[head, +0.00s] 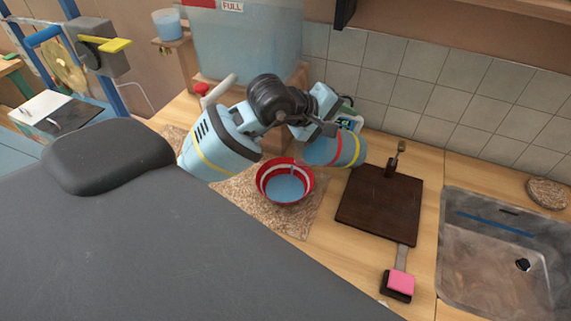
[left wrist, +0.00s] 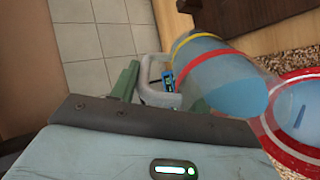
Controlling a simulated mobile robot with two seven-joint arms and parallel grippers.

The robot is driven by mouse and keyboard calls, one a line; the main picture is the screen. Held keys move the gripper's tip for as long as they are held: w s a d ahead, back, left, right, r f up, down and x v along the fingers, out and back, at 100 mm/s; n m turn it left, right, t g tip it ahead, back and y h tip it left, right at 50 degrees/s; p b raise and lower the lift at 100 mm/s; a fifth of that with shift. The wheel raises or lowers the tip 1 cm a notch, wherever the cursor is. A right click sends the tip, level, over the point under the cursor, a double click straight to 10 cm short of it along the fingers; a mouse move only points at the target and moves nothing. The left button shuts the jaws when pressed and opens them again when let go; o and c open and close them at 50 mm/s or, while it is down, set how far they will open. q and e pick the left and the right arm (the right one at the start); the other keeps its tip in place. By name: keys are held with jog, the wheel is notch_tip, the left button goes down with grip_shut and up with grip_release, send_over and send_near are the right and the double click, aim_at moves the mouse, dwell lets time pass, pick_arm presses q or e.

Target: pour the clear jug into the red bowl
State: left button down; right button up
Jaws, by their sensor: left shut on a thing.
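The clear jug (head: 346,151), with a red and a yellow band, lies tipped nearly on its side, its mouth end toward the red bowl (head: 262,184). Blue liquid shows in the jug. My left gripper (head: 322,127) is shut on the jug's handle. In the left wrist view the jug (left wrist: 212,72) has its grey handle between the green fingers (left wrist: 158,93). The bowl stands upright and holds blue liquid; its rim also shows in the left wrist view (left wrist: 288,157). A thin streak shows inside the bowl; I cannot tell if it is falling liquid. My right gripper is out of view.
The bowl stands on a speckled mat (head: 302,222). A dark board (head: 378,212) lies to its right, with a pink-topped block (head: 400,283) in front and a steel sink (head: 480,255) farther right. A large tank (head: 246,45) stands behind. The tiled wall is close behind the jug.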

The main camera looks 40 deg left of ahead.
pick_arm(q)
jog(key=shift+w+r, duration=0.1)
jog(key=shift+r, duration=0.4)
jog(key=shift+f, duration=0.25)
jog(key=shift+a+r, duration=0.1)
jog(key=shift+r, duration=0.2)
jog(key=shift+f, duration=0.25)
jog(key=shift+r, duration=0.2)
jog(key=shift+f, duration=0.1)
